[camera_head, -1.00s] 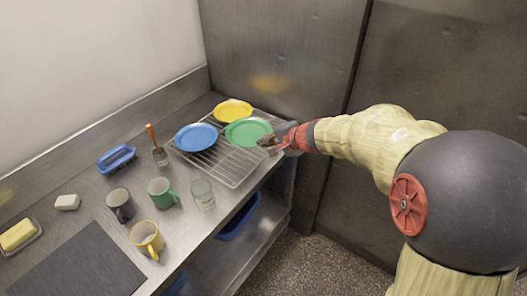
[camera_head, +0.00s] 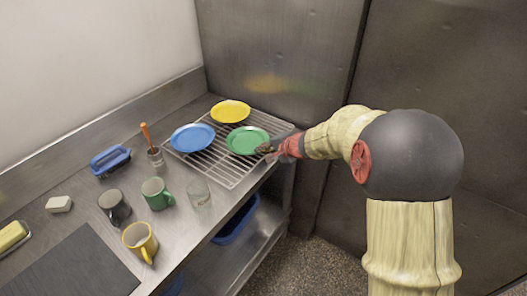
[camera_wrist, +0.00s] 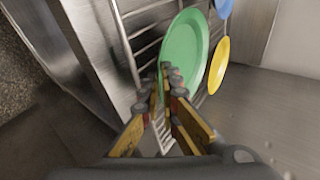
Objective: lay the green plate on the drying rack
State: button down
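The green plate (camera_head: 248,140) is level at the right part of the wire drying rack (camera_head: 232,178), on it or just above it; I cannot tell which. My gripper (camera_head: 267,149) is at the plate's right rim. In the wrist view the green plate (camera_wrist: 186,48) shows with its rim at my gripper's fingertips (camera_wrist: 171,84), which are close together and look shut on it. The fingers hide that part of the rim.
A blue plate (camera_head: 192,137) and a yellow plate (camera_head: 231,111) also lie on the rack. A glass (camera_head: 199,194), a green mug (camera_head: 157,194), a dark mug (camera_head: 114,207) and a yellow mug (camera_head: 140,241) stand in front. A metal wall is behind.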

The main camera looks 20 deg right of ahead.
jog(key=c, duration=2.3)
grip_release()
